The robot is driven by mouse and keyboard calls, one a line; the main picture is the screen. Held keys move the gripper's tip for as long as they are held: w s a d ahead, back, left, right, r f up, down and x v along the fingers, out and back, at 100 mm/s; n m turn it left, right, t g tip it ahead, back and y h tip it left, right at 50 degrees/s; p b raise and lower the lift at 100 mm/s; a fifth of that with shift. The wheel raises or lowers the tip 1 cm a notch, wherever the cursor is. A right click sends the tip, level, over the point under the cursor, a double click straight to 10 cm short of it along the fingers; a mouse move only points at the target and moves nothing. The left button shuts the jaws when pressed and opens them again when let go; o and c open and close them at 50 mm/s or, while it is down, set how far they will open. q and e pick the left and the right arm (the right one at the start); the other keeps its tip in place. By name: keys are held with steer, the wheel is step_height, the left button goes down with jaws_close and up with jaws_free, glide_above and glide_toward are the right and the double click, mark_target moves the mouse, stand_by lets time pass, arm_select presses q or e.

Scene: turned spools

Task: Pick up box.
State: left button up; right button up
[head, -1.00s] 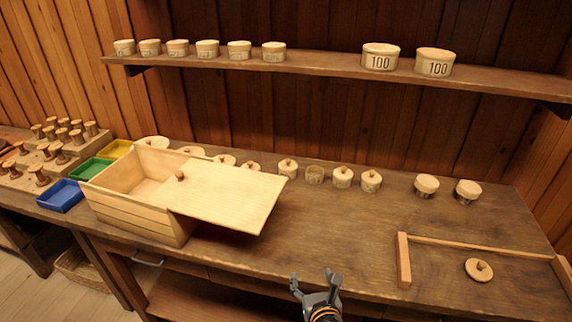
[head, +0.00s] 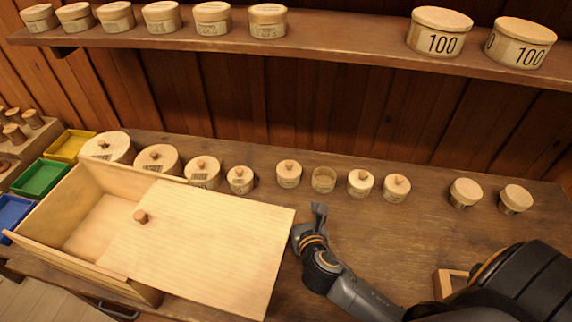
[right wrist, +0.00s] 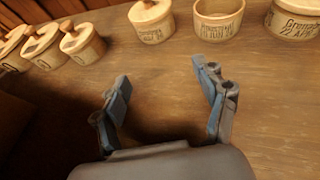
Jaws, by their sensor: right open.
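A pale wooden box (head: 55,240) stands at the left of the bench. Its flat lid (head: 215,240) with a small knob (head: 140,216) covers part of it and juts out to the right. My right gripper (head: 310,220) is open and empty beside the lid's right edge, in front of a row of small round boxes. In the right wrist view the open fingers (right wrist: 160,80) have bare bench between them. Beyond them are a lidded round box (right wrist: 152,22), an open one (right wrist: 218,20) and another lidded one (right wrist: 292,20). My left gripper is not in view.
Larger round boxes (head: 158,160) stand behind the wooden box. Two knobless round boxes (head: 465,193) are at the right. Blue, green (head: 40,178) and yellow trays lie left. The shelf (head: 340,53) overhead holds round boxes, two marked 100. My right arm covers the bench's front right.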

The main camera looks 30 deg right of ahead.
mark_target(292, 179)
steer(key=w, duration=0.1)
steer(key=w+d, duration=0.1)
steer(key=w, duration=0.1)
steer(key=w+p, duration=0.1)
steer(key=shift+w+d+r, duration=0.2)
steer(key=shift+r, duration=0.15)
steer(key=w, duration=0.2)
steer(key=w+d, duration=0.1)
steer(key=w, duration=0.1)
steer(key=w+p, duration=0.1)
steer(key=shift+w+d+f, duration=0.25)
steer(key=shift+w+d, duration=0.1)
steer(key=shift+w, duration=0.05)
steer(key=shift+w+d, duration=0.1)
steer(key=shift+w, duration=0.3)
steer(key=shift+x, duration=2.4)
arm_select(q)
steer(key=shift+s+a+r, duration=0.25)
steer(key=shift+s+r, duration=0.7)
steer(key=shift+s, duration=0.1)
arm_select(e)
steer(key=shift+s, duration=0.1)
steer(key=c, duration=0.7)
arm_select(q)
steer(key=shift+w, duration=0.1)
arm_select(e)
steer(key=shift+c, duration=0.5)
